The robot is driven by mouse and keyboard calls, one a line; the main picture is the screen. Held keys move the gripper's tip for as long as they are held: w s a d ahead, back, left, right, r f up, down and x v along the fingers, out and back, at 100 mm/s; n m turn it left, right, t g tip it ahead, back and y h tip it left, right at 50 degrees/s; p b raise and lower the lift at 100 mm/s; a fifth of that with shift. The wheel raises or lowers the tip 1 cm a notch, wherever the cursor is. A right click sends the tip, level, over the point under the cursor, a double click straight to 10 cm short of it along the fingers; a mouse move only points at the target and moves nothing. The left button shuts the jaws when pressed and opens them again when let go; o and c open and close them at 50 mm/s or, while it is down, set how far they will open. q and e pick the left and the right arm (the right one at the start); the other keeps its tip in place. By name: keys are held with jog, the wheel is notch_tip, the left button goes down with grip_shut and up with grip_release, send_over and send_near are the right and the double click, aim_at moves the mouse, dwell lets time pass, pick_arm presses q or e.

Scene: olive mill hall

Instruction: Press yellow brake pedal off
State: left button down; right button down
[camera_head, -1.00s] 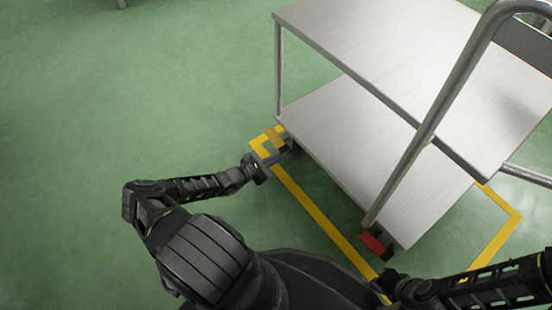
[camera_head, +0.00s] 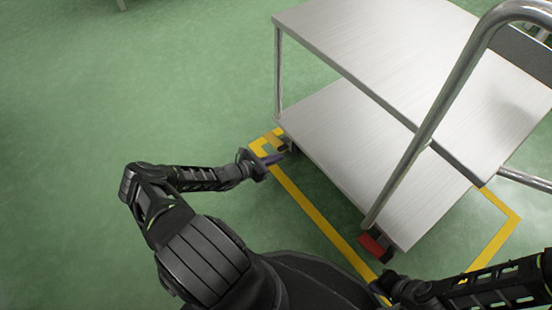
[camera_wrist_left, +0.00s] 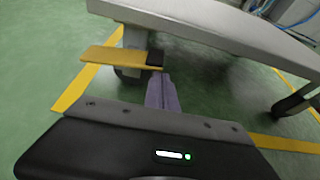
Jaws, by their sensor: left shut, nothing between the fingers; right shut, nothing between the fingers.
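The yellow brake pedal (camera_wrist_left: 105,57) is a flat bar with a dark end, sticking out at a caster under the cart's corner in the left wrist view. In the head view the pedal is small and hard to tell from the yellow floor tape. My left gripper (camera_wrist_left: 162,92) is shut and empty, its fingertips just below the pedal's dark end in the picture; I cannot tell if they touch it. In the head view the left gripper (camera_head: 276,159) is beside the cart's near-left corner. My right gripper (camera_head: 385,283) is low by the cart's near corner, its fingers barely visible.
The steel two-shelf cart (camera_head: 345,130) stands inside a yellow floor-tape outline (camera_head: 318,216). A red pedal (camera_head: 374,246) is at its near corner, below the tubular handle (camera_head: 440,110). Green floor on the left is clear.

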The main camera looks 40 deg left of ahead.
pick_arm(q)
jog(key=shift+a+r+p, duration=0.1)
jog(key=shift+r+p, duration=0.2)
jog(key=shift+r, duration=0.1)
pick_arm(e)
jog(key=shift+r, duration=0.5)
jog(key=shift+s, duration=0.1)
